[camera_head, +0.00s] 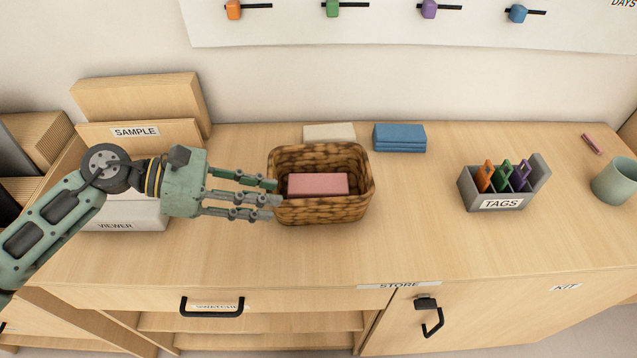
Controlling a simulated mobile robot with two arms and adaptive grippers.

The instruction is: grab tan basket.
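The tan basket (322,211) is a brown woven basket standing upright on the wooden counter, with a pink block (318,184) inside. My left gripper (275,193) comes in from the left. Its fingers are extended and spread apart, and their tips overlap the basket's left side in the camera_head view. I cannot tell whether they touch it. The part of the left wall behind the fingertips is hidden. My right gripper is not in view.
Behind the basket lie a cream block (329,132) and stacked blue cloths or blocks (399,138). A grey TAGS holder (502,203) and a green cup (616,181) stand to the right. A SAMPLE box (140,134) is at left. The counter (410,220) between basket and holder is clear.

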